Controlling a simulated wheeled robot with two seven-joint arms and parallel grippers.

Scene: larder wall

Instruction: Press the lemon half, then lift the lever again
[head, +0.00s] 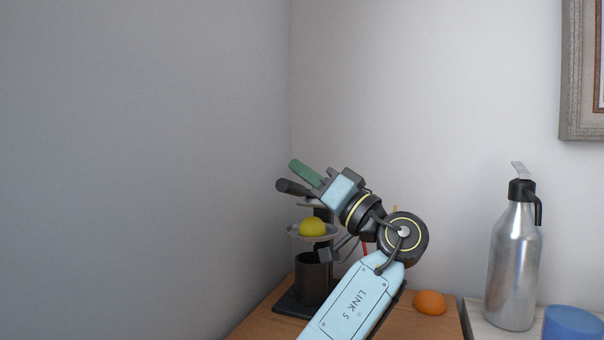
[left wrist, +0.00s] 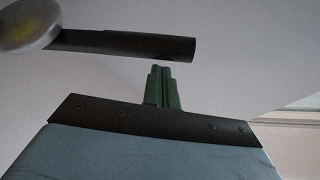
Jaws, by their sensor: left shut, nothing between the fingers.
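The press stands in the corner, with a dark base (head: 293,309) and a dark cup (head: 313,270). The yellow lemon half (head: 312,227) sits on its pale dish (head: 297,232), below the pressing disc, with a small gap between. The dark lever (head: 293,187) sticks out at the top left, up above the lemon; it also shows in the left wrist view (left wrist: 120,45) with the round metal disc (left wrist: 22,30). My left gripper (head: 294,165) is shut and empty, its green fingers close to the lever. They show just short of the lever's end in the left wrist view (left wrist: 161,69), apparently not gripping it.
My left arm hides the press's right side. An orange (head: 430,302) lies on the wooden counter (head: 405,325). A metal flask (head: 512,265) and a blue object (head: 572,322) stand at the right. Grey walls close in behind and left of the press; the air above is free.

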